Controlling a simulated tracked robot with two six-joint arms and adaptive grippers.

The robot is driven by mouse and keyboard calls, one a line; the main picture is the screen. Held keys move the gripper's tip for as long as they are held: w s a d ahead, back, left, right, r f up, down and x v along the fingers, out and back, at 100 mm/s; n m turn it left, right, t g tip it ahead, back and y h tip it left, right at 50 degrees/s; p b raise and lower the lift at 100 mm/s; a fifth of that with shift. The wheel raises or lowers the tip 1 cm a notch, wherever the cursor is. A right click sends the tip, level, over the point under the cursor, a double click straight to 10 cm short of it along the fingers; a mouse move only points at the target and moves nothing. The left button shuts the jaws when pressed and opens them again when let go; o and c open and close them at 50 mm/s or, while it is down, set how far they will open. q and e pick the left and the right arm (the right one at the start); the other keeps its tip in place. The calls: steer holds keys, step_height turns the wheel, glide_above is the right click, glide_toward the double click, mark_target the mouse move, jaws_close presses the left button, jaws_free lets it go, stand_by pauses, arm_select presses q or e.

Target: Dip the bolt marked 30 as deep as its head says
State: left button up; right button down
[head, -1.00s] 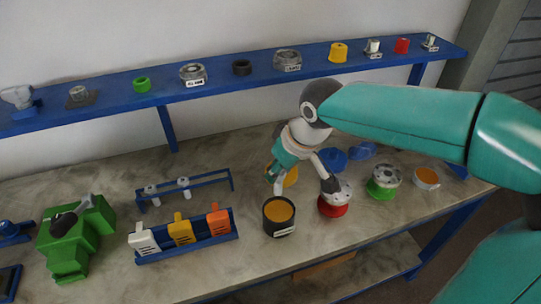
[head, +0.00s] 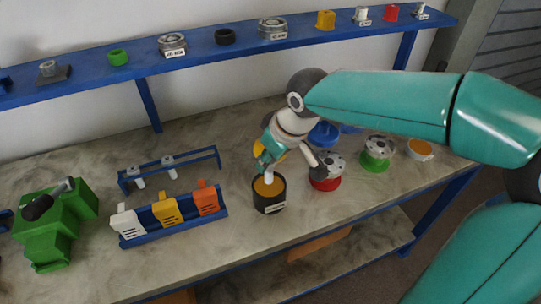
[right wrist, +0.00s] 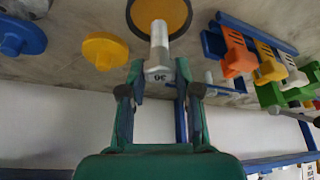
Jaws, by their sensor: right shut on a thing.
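My right gripper (head: 284,164) is shut on a bolt with a pale shank (head: 268,177). In the right wrist view the fingers (right wrist: 158,88) close around the bolt's head (right wrist: 158,74), which bears an upside-down 30. The shank (right wrist: 159,42) points away from the gripper toward a black pot (head: 269,205) with an orange filling (head: 274,187). The bolt's tip overlaps the orange in both views; I cannot tell how far it is in. The pot also shows in the right wrist view (right wrist: 129,12). My left gripper is not in view.
Right of the pot stand flanged vessels with a red base (head: 325,184) and a green base (head: 376,163). On the left are a blue rack with coloured tags (head: 180,222), a rail with two bolts (head: 190,163) and a green block (head: 55,230). A blue shelf (head: 200,50) runs behind.

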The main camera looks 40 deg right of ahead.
steer(key=shift+f+b, duration=2.1)
steer(key=shift+f, duration=0.3)
stand_by(0.6)
steer(key=shift+r, duration=0.1)
steer(key=shift+r+p, duration=3.95)
steer(key=shift+r, duration=1)
